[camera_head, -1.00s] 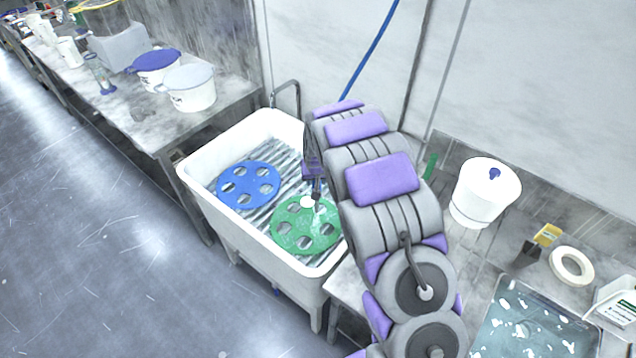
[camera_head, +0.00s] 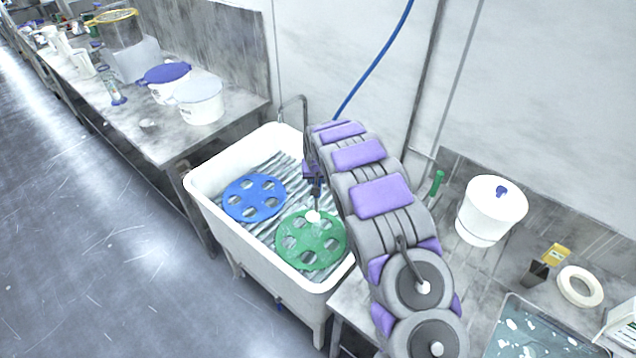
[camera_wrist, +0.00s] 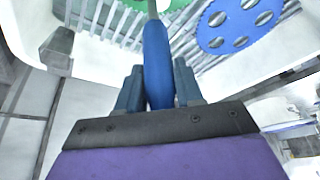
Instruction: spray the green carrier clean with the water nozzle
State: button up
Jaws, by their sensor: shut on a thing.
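The green carrier (camera_head: 322,259), a round plate with several holes, lies on the ribbed floor of the white sink (camera_head: 232,242). Part of it shows at the top of the wrist view (camera_wrist: 118,3). My gripper (camera_wrist: 158,88) is shut on the blue handle of the water nozzle (camera_wrist: 157,58), whose thin stem points toward the carriers. In the head view my gripper (camera_head: 313,178) is above the sink, and a white nozzle end (camera_head: 313,217) shows over the green carrier's upper edge. I cannot tell whether water is flowing. My arm hides the sink's right side.
A blue carrier (camera_head: 240,209) lies left of the green one in the sink. A faucet (camera_head: 292,98) stands at the back rim. A blue hose (camera_head: 375,62) hangs along the wall.

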jog(key=w+a, duration=0.1)
jog(key=w, duration=0.6)
jog(key=shift+w, duration=0.4)
jog(key=shift+a+r, duration=0.1)
jog(key=shift+r, duration=0.05)
dwell(0.7)
jog(key=shift+r+p, duration=0.35)
jog(key=shift+r, duration=2.05)
notch_tip(320, 180, up, 4)
jog(key=shift+r+p, duration=0.2)
jog(key=shift+p, duration=0.5)
